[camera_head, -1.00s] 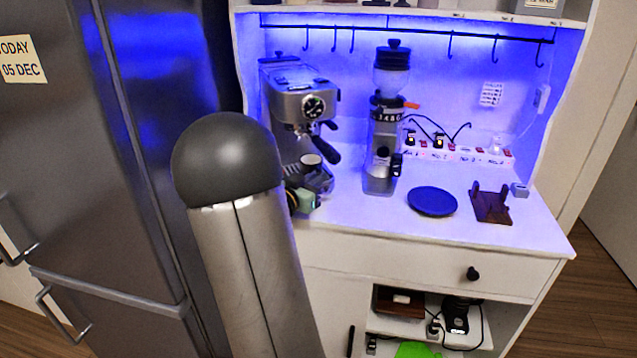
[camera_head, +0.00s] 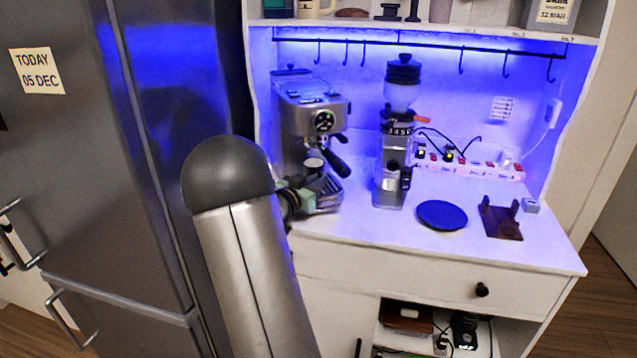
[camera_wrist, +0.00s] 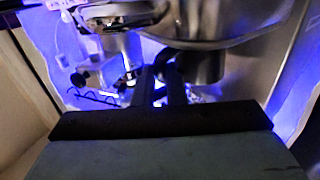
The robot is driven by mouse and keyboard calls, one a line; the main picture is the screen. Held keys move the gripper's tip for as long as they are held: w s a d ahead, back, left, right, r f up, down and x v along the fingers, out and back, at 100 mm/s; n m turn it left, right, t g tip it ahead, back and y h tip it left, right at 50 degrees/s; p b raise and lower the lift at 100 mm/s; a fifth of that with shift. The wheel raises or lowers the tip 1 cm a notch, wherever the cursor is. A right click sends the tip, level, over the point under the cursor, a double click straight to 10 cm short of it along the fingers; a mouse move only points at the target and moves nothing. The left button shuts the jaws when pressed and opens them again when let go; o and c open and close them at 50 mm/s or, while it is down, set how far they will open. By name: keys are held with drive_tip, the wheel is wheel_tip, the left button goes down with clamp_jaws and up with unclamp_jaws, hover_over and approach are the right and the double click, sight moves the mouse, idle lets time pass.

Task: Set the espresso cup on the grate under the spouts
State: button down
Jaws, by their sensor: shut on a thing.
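The small dark espresso cup (camera_head: 314,165) with a pale inside is upright at the front of the steel espresso machine (camera_head: 312,100), below the group head and left of the portafilter handle (camera_head: 336,165). My gripper (camera_wrist: 160,82) is shut on the cup, with its dark fingers reaching in under the machine's head. In the head view the gripper is mostly hidden behind my arm. The drip tray with the grate (camera_head: 328,196) is low at the machine's front, mostly covered. I cannot tell whether the cup touches the grate.
A coffee grinder (camera_head: 396,140) stands close to the right of the machine. A dark blue plate (camera_head: 442,215) and a brown wooden stand (camera_head: 501,218) lie farther right on the white counter (camera_head: 400,240). The fridge (camera_head: 110,150) is close on the left.

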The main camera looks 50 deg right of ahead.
drive_tip(key=shift+f, duration=0.1)
drive_tip(key=c, duration=1.4)
unclamp_jaws()
drive_tip(key=a+b, duration=0.1)
drive_tip(key=a, duration=1.6)
drive_tip(key=shift+s+a, duration=0.15)
drive_tip(key=shift+a, duration=0.1)
